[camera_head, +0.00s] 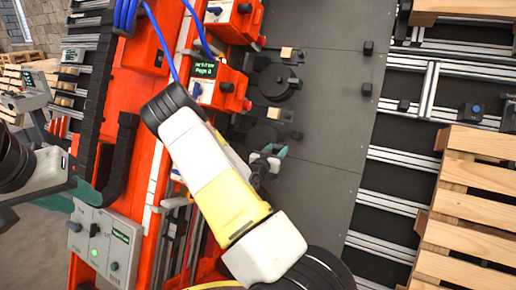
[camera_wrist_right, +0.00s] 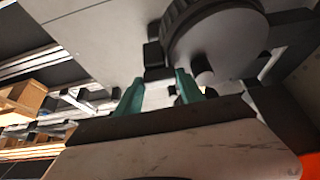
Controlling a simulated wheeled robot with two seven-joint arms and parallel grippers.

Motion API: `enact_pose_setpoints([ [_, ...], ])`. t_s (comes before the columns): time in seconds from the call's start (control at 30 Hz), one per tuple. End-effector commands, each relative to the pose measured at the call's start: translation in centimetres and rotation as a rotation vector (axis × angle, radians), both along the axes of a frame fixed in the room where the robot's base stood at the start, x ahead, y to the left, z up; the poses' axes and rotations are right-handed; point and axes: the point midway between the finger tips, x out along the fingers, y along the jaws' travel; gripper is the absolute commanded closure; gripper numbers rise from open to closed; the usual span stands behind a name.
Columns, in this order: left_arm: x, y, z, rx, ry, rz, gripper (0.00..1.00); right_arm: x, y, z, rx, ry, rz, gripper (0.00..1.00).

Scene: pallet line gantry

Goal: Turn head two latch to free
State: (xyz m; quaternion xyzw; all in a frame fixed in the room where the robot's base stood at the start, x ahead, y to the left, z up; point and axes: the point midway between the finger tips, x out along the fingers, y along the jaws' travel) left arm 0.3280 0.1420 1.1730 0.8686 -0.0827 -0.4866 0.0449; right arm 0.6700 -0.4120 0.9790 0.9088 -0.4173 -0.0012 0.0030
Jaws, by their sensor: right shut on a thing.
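Orange head units line the left of the grey plate, one with a lit green display (camera_head: 206,69). Round black discs (camera_head: 274,82) with tan blocks stand beside them. My right gripper (camera_head: 270,157) is at the lower disc assembly (camera_head: 262,136), its teal fingers shut on a small dark part that looks like a latch. In the right wrist view the fingers (camera_wrist_right: 160,92) stand either side of this dark part, below a large round disc (camera_wrist_right: 215,42). Which head the latch belongs to is unclear, and its turn angle is hidden. My left gripper (camera_head: 92,192) is partly seen at left, its opening unclear.
A control box (camera_head: 104,243) with a green light stands at the lower left. Blue cables (camera_head: 172,45) hang over the orange frame. Wooden pallets (camera_head: 470,200) lie on rails at right. The grey plate (camera_head: 325,110) is mostly clear.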

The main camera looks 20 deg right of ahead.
Motion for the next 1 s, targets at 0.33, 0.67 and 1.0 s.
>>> enact_pose_setpoints([
  [0.33, 0.00, 0.00, 0.00, 0.000, 0.000, 0.000, 0.64, -0.22, -0.19, -0.04, -0.084, 0.101, 0.068, 0.95],
  [0.67, 0.00, 0.00, 0.00, 0.000, 0.000, 0.000, 0.64, -0.45, -0.44, 0.08, -0.252, 0.299, 0.207, 0.95],
  [1.0, 0.00, 0.00, 0.00, 0.000, 0.000, 0.000, 0.64, -0.61, -0.70, 0.29, -0.438, 0.516, 0.360, 0.95],
])
